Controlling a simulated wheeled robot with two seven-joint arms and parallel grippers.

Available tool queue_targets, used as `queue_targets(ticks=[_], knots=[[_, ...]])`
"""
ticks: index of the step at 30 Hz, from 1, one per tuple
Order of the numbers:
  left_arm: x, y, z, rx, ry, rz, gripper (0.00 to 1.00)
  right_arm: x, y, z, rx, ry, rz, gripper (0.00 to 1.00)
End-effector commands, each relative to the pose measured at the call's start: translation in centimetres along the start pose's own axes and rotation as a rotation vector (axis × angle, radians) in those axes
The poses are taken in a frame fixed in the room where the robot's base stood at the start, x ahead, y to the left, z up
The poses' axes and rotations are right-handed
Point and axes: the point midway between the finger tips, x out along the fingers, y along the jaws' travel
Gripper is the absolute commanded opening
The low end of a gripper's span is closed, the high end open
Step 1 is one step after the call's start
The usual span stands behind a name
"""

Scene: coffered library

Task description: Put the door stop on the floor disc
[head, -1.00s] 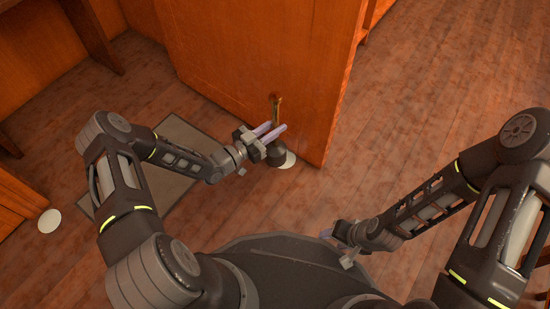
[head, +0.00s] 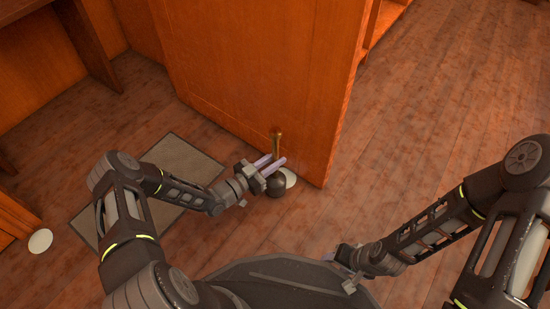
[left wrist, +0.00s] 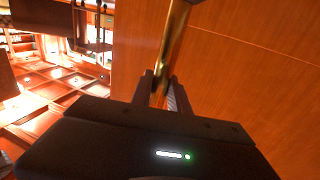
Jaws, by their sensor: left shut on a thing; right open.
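The door stop has a dark rounded base (head: 276,187) and an upright brass stem (head: 277,143). My left gripper (head: 274,163) is shut on the brass stem, above the base. The stem also shows between the fingers in the left wrist view (left wrist: 172,45). A pale floor disc (head: 290,177) lies just behind and right of the base, which hides part of it. I cannot tell whether the base touches the floor. A second pale disc (head: 40,241) lies far left. My right gripper (head: 340,269) is open and empty, low near my body.
A large wooden door panel (head: 255,75) stands just behind the door stop, its free edge right of the near disc. A grey-brown mat (head: 185,160) lies left, partly under my left arm. Wooden furniture (head: 12,215) stands at the left edge. The plank floor at right is clear.

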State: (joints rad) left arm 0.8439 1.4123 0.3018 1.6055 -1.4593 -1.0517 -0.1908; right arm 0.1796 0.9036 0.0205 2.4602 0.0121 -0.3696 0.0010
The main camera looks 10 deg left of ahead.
Motion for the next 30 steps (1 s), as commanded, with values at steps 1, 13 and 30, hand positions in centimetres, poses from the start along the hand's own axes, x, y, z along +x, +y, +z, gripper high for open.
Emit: queue_targets(ticks=[1, 13, 30], knots=[[0.1, 0.0, 0.8, 0.0, 0.008, 0.0, 0.0, 0.6, 0.2, 0.0, 0.001, 0.001, -0.001, 0.49], [0.1, 0.0, 1.4, 0.001, 0.008, 0.001, 0.0, 0.7, 0.3, -0.1, 0.001, 0.002, -0.002, 0.49], [0.0, 0.0, 2.0, 0.0, 0.0, 0.001, 0.43, 0.8, 0.3, -0.1, 0.001, 0.001, -0.002, 0.49]])
